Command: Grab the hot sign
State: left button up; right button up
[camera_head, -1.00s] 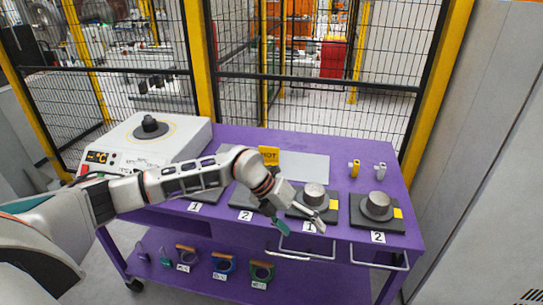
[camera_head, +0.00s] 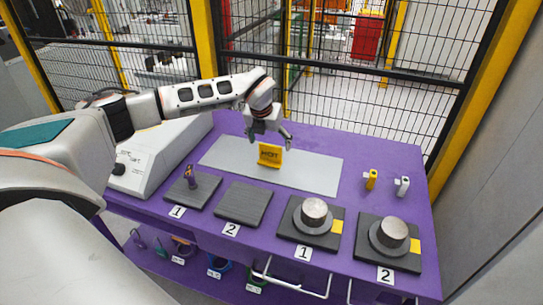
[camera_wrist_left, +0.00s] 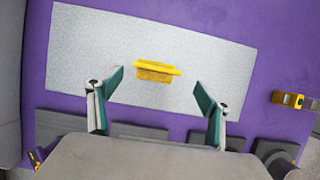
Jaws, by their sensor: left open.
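The hot sign (camera_head: 270,155) is a small yellow stand with dark lettering, upright on a light grey plate (camera_head: 315,176) at the back of the purple table. My left gripper (camera_head: 268,140) is just above and behind it in the head view, with its fingers spread. In the left wrist view the sign (camera_wrist_left: 157,71) lies ahead of the two teal fingertips (camera_wrist_left: 160,86), roughly centred between them, and nothing is held. My right gripper is in neither view.
Black pads (camera_head: 243,203) line the table's front, two bearing metal cylinders (camera_head: 314,211). Small yellow (camera_head: 371,179) and white (camera_head: 403,187) items stand at the right. A white heater (camera_head: 150,160) is at the left, partly behind my arm. A mesh fence (camera_head: 350,100) runs behind.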

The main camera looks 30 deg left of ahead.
aim_at(270, 147)
pick_arm(q)
jog(key=x, duration=0.5)
jog(key=shift+w+a, duration=0.15)
jog(key=shift+a, duration=0.2)
jog(key=c, duration=1.2)
